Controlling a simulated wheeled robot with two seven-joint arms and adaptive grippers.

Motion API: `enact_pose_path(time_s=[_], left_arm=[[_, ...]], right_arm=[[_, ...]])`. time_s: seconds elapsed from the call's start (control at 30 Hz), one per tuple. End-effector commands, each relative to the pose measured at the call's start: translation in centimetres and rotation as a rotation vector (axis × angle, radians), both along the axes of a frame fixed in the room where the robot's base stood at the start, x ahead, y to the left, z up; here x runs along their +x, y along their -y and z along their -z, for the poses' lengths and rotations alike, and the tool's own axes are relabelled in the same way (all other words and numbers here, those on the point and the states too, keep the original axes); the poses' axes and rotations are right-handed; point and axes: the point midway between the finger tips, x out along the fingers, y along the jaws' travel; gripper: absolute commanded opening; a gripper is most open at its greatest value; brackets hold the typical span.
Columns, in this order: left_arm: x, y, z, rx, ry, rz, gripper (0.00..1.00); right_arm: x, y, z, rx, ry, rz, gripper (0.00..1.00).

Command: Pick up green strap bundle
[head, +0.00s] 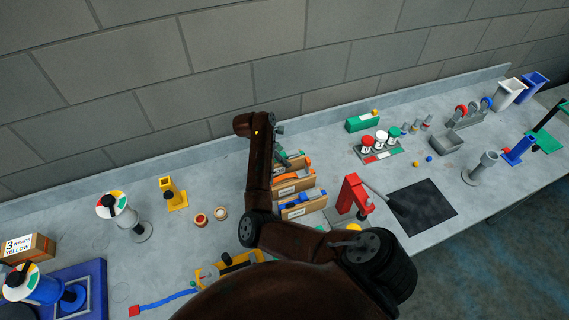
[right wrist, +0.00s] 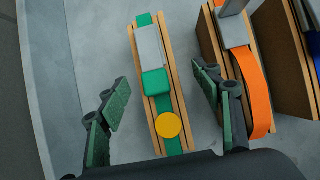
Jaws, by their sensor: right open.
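The green strap bundle (right wrist: 158,83) is a tan, board-sided bundle with a green strap, a grey block, a green block and a yellow disc. In the right wrist view it lies between the two spread fingers of my right gripper (right wrist: 161,84), with space on both sides. In the head view the green bundle (head: 299,163) is the farthest of a row of bundles, partly hidden by my arm. My right gripper (head: 281,142) is open and empty beside its back end. My left gripper is not in view.
The orange strap bundle (right wrist: 246,68) stands just right of the green one, close to my right-hand finger. A blue strap bundle (head: 303,207) follows it. A red press-like device (head: 352,193) and dark mat (head: 424,206) lie farther right. The wall runs behind the bench.

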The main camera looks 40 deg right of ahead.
Motion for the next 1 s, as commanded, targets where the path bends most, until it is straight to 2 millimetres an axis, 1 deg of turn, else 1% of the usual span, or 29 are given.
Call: enact_pose_path(time_s=[0.17, 0.27, 0.4, 0.5, 0.7, 0.77, 1.0], left_arm=[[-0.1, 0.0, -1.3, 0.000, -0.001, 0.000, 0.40], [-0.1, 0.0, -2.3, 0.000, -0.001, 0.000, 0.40], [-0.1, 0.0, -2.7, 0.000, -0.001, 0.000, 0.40], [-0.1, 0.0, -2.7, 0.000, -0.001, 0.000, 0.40], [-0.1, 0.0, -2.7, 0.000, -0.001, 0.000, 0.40], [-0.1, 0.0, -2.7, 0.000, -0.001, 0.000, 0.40], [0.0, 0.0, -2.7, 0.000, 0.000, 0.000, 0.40]], right_arm=[[-0.3, 1.3, 1.4, -0.002, -0.003, 0.001, 0.59], [-0.4, 2.2, 2.6, -0.003, -0.005, 0.002, 0.59], [-0.5, 3.0, 4.2, -0.004, -0.002, 0.003, 0.59], [-0.6, 3.2, 4.8, -0.003, 0.000, 0.003, 0.59], [-0.6, 3.2, 4.9, -0.003, 0.001, 0.003, 0.59], [-0.6, 3.2, 4.9, -0.003, 0.001, 0.003, 0.56], [-0.6, 3.2, 4.9, -0.003, 0.001, 0.003, 0.39]])
